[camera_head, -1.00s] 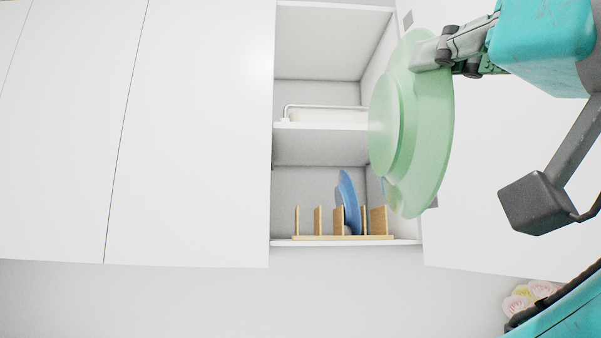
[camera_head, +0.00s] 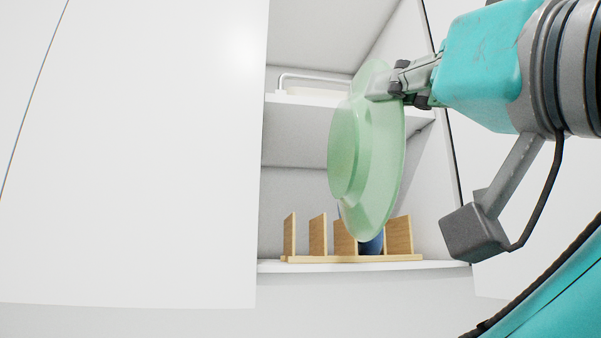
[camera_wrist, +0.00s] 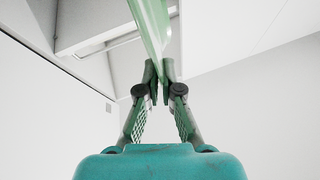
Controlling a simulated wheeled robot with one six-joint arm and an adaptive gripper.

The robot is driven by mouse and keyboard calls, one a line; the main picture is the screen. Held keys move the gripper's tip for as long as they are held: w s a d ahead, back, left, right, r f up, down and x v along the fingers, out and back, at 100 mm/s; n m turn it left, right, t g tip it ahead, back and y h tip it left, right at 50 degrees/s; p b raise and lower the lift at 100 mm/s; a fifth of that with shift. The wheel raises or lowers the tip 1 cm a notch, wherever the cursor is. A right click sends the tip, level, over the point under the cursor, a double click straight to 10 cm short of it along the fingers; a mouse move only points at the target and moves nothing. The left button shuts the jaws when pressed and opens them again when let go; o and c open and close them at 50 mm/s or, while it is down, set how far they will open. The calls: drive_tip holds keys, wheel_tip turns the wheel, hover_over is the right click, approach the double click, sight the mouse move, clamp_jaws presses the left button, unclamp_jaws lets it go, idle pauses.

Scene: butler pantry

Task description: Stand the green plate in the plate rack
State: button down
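The green plate (camera_head: 366,165) is held on edge, nearly upright, in the head view, in front of the open cabinet. My gripper (camera_head: 388,88) is shut on its upper right rim. In the wrist view my gripper (camera_wrist: 161,75) pinches the plate (camera_wrist: 150,22) between its two fingertips. The wooden plate rack (camera_head: 320,238) stands on the lower cabinet shelf, with upright dividers. A blue plate (camera_head: 372,245) stands in the rack, mostly hidden behind the green plate. The green plate covers part of the rack's right half; whether it touches the rack cannot be told.
The lower cabinet shelf (camera_head: 275,267) carries the rack. A shelf above (camera_head: 300,105) holds a pale item with a white handle-like rim (camera_head: 300,80). A closed white door (camera_head: 140,150) fills the left. The rack's left slots look empty.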

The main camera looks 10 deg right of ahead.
drive_tip(key=shift+d, duration=0.1)
idle(0.3)
drive_tip(key=shift+w+n+y, duration=0.3)
drive_tip(key=shift+w+y, duration=0.1)
drive_tip(key=shift+w, duration=0.1)
drive_tip(key=w+f, duration=0.2)
drive_tip(key=w, duration=2.3)
drive_tip(key=shift+w+f, duration=0.15)
drive_tip(key=shift+w, duration=0.25)
idle(0.7)
drive_tip(key=shift+f, duration=0.15)
idle(0.4)
drive_tip(key=c, duration=1.2)
unclamp_jaws()
drive_tip(key=shift+c, duration=0.2)
